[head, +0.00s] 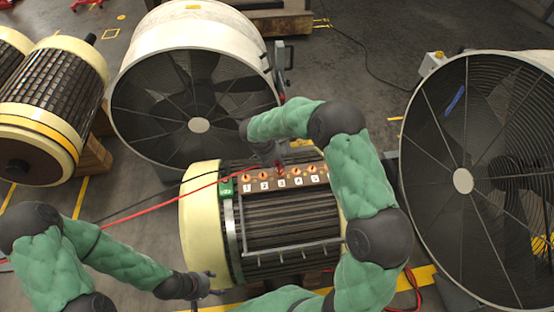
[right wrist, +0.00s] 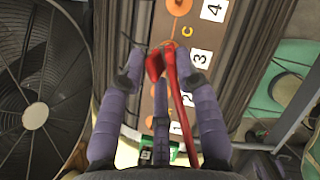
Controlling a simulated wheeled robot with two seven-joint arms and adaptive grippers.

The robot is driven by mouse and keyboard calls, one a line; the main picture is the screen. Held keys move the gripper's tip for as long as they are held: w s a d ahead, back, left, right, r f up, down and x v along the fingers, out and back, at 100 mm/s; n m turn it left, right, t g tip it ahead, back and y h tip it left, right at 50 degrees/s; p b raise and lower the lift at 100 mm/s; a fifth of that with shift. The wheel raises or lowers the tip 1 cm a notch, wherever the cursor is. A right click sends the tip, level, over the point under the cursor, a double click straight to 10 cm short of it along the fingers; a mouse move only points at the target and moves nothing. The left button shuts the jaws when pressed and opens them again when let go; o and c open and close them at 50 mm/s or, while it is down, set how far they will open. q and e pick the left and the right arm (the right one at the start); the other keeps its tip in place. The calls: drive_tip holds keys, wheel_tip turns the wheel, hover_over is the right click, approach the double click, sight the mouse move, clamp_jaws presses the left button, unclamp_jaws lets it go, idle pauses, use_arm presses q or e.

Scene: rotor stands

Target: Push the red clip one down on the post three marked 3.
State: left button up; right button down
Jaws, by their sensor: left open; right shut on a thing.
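The post marked 3 (head: 281,172) stands in the row of numbered orange posts on the brown strip on top of the rotor. In the right wrist view its white label 3 (right wrist: 200,58) lies just right of the red clip (right wrist: 169,76). My right gripper (head: 277,162) is over post three, shut on the red clip, with its fingers (right wrist: 164,66) on either side. The clip appears at the post; how far down it sits I cannot tell. A red lead runs back from it. My left gripper (head: 207,286) is open and empty, left of the rotor's front.
The rotor (head: 290,230) has cream end rings and a metal rail along its front. A green block (head: 226,187) sits left of post 1. Large caged fans (head: 197,125) stand behind and at the right (head: 463,181). Another rotor (head: 50,90) is at the left.

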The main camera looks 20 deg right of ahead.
drive_tip(key=shift+f, duration=0.25)
drive_tip(key=c, duration=0.8)
unclamp_jaws()
drive_tip(key=v, duration=1.2)
